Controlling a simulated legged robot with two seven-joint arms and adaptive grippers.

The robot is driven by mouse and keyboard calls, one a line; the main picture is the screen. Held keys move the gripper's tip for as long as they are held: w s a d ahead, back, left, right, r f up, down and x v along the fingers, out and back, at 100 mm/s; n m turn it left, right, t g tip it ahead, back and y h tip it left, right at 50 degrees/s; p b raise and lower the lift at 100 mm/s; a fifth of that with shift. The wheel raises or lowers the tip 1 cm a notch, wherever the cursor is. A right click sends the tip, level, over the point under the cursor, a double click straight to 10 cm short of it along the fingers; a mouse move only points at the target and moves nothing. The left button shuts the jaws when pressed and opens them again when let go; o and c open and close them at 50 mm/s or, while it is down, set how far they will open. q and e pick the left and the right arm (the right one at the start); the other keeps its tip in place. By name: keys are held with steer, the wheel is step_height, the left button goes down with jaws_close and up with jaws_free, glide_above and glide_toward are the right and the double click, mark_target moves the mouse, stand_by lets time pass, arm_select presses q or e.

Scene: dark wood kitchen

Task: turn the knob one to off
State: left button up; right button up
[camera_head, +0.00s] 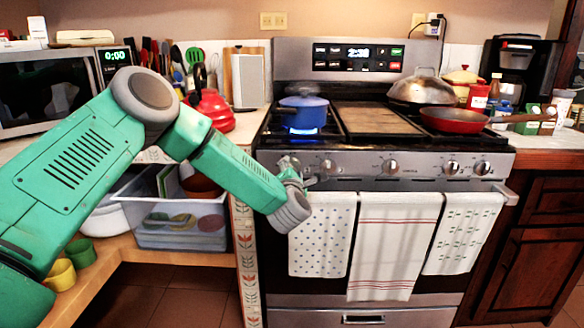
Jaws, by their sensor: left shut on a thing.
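The stove's front panel (355,160) carries a row of silver knobs. The leftmost knob (289,162) is at the panel's left end, mostly hidden by my left gripper. My left gripper (292,173) reaches up to it from below and is shut on it. A blue flame (303,131) burns under the blue pot (303,111) on the left burner. My right gripper is not in view.
Towels (400,240) hang from the oven handle just right of my left wrist. A red pan (453,121) and a domed lid (421,89) are on the right burners. A red kettle (209,108) and a clear bin (180,222) are at left.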

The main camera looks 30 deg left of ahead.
arm_select(q)
steer(key=m+p, duration=0.2)
steer(key=m, duration=0.2)
steer(key=shift+d, duration=0.1)
steer(key=shift+m+p, duration=0.7)
steer(key=shift+m, duration=0.8)
steer(key=shift+f, duration=0.1)
steer(key=shift+d+f+m, duration=0.1)
steer(key=shift+m, duration=0.2)
steer(key=o, duration=1.1)
steer(key=v, duration=1.2)
